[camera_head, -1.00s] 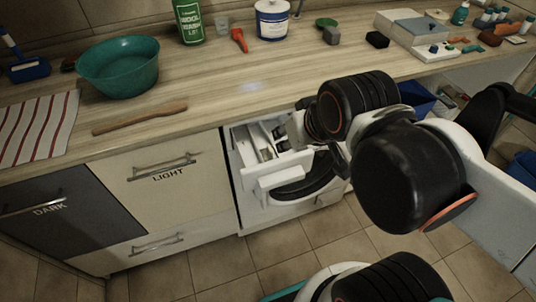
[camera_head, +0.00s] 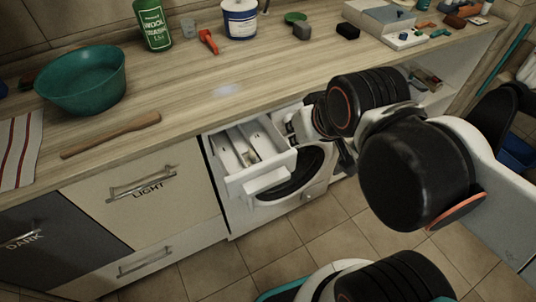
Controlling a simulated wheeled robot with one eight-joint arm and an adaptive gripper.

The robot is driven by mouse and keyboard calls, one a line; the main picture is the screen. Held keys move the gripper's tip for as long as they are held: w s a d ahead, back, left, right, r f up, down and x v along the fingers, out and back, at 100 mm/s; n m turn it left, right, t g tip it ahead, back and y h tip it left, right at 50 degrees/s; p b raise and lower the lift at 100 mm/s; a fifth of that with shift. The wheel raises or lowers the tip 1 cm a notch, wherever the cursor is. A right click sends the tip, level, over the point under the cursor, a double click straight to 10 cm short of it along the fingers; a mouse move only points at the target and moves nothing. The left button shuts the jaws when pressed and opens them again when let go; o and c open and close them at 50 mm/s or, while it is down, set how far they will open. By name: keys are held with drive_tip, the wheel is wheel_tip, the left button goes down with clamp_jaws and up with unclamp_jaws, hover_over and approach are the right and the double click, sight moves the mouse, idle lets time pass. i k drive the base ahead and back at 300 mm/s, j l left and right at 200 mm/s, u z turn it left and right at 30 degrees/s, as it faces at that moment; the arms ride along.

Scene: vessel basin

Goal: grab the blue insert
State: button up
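The white detergent drawer (camera_head: 233,184) of the washing machine is pulled out below the worktop. Its inside shows pale compartments, with a small part inside (camera_head: 250,156) whose colour is too dim to tell. I cannot make out a clearly blue insert there. My gripper (camera_head: 346,160) is just right of the drawer, apart from it in the picture. My arm's dark joints hide most of it, so its opening does not show.
The washing machine (camera_head: 311,192) has a round dark door below the drawer. On the worktop (camera_head: 190,105) are a green basin (camera_head: 82,82), a wooden stick (camera_head: 110,136), a green bottle (camera_head: 153,26) and a white-and-blue tub (camera_head: 239,20). Tiled floor (camera_head: 215,268) lies in front.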

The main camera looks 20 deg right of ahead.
sight(251, 159)
drive_tip(key=j+z, duration=0.85)
drive_tip(key=j, duration=0.2)
drive_tip(key=k+j, duration=0.1)
drive_tip(key=j, duration=0.5)
drive_tip(key=j+z, duration=0.1)
drive_tip(key=j, duration=0.5)
drive_tip(key=k, duration=0.05)
